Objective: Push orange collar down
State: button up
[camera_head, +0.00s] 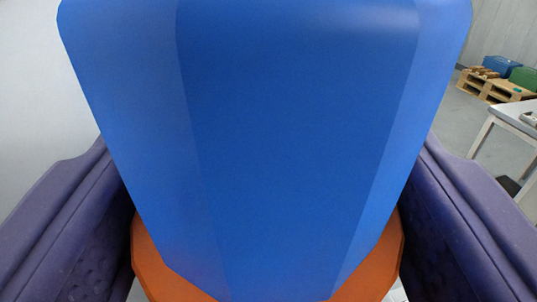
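A large blue faceted body (300,130) fills the middle of the view and narrows toward the bottom. The orange collar (375,265) shows below and behind it at the bottom, on both sides; its middle is hidden by the blue body. My gripper (268,225) has two purple fingers, one at the left and one at the right, wide apart. The blue body and the orange collar lie between them. The fingers' inner sides are close to the collar's edges; whether they touch it I cannot tell. The fingertips are not clearly seen.
A pale wall (45,90) stands at the left. At the far right are a wooden pallet (495,88) with a blue box (502,66) and a green box (524,77) by it, and a grey table (515,117). Grey floor lies between.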

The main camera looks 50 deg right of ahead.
jog(key=c, duration=1)
jog(key=shift+f+b, duration=0.85)
jog(key=o, duration=1.2)
jog(key=shift+r, duration=0.1)
jog(key=v, duration=0.8)
jog(key=shift+d+p, duration=0.1)
jog(key=shift+p, duration=0.3)
